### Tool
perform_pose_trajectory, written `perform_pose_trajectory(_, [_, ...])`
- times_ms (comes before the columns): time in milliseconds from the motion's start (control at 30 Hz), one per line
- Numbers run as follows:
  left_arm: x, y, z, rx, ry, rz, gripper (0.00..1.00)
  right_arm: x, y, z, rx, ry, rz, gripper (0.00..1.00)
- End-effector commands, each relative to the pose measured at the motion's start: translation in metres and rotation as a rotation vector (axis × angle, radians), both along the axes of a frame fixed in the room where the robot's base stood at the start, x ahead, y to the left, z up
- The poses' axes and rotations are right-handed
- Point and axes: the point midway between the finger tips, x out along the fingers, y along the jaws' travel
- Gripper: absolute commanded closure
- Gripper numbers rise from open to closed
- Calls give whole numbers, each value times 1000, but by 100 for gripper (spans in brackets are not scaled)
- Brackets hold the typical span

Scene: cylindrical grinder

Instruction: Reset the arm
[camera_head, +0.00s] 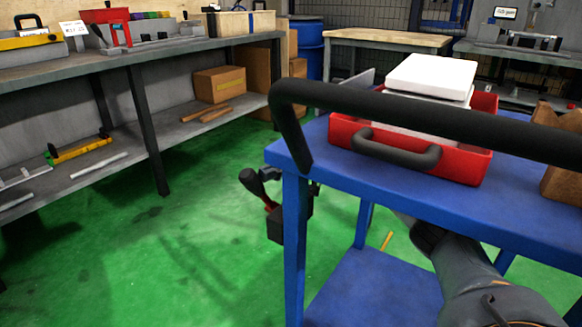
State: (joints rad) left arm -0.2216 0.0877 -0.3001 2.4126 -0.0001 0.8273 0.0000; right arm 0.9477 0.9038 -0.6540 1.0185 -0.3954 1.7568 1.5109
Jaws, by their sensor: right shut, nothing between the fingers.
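My right arm comes in from the lower right and passes under the blue cart's (500,219) top. A dark end piece, which I take for my right gripper (257,188), shows beyond the cart's near left post, over the green floor. It is shut and empty, apart from the things on the cart. The post and tabletop hide part of the arm and wrist. My left gripper is not in view.
A black push handle (400,104) spans the cart's near side. A red toolbox (459,163) with a white block (432,76) stands on the cart. A grey workbench (150,52) with a lower shelf lies at left. Green floor (190,235) between is clear.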

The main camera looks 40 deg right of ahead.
Motion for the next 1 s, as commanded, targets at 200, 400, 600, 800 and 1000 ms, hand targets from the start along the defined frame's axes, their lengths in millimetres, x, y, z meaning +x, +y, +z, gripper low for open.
perform_pose_trajectory(200, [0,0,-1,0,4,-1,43,-2,2,-5,-14,2,11,100])
perform_pose_trajectory(400, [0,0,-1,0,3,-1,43,-2,2,-6,-14,4,12,100])
perform_pose_trajectory(600, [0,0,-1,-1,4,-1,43,-2,3,-7,-16,6,14,100])
perform_pose_trajectory(800, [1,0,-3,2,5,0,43,-2,4,-9,-15,8,15,100])
perform_pose_trajectory(1000, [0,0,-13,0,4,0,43,-2,4,-20,-15,9,15,100])
